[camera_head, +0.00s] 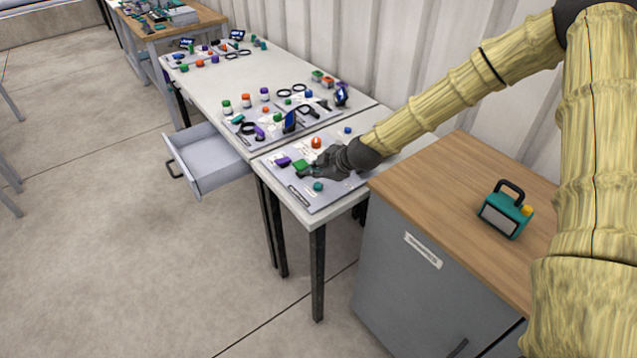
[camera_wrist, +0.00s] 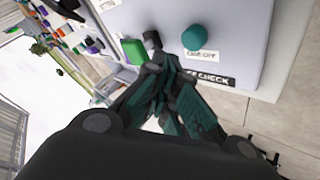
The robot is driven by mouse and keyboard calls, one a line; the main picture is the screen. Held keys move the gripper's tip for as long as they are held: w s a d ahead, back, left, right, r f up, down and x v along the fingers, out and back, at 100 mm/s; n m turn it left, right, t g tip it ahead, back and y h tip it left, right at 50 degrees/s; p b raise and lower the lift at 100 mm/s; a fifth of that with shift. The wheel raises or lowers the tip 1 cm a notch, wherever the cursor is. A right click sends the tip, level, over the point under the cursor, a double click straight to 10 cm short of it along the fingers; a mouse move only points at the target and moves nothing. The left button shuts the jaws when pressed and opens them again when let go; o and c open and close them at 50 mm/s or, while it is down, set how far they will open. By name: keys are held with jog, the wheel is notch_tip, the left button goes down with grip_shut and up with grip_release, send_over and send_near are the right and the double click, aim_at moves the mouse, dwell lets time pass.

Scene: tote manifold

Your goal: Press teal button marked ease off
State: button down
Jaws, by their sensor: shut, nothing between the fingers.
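The teal button (camera_wrist: 194,37) is a round knob on a grey panel (camera_head: 317,205) at the near end of the white table. In the wrist view a white label reading "EASE OFF" (camera_wrist: 203,55) lies beside it. The button also shows in the head view (camera_head: 318,186) near the panel's front edge. My gripper (camera_head: 304,172) is shut and empty, above the panel. In the wrist view its fingertips (camera_wrist: 160,75) are to the left of and below the button, apart from it in the picture. I cannot tell their height above the panel.
A green block (camera_head: 300,165), a purple part (camera_head: 283,161) and an orange knob (camera_head: 316,142) are on the panel close to my gripper. A grey cabinet with a wooden top (camera_head: 440,185) stands at the right, bearing a teal device (camera_head: 507,210). An open drawer (camera_head: 207,160) juts out at the left.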

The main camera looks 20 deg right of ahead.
aim_at(316, 187)
jog(key=shift+r+p, duration=0.85)
jog(key=shift+r, duration=0.95)
jog(key=shift+f, duration=0.1)
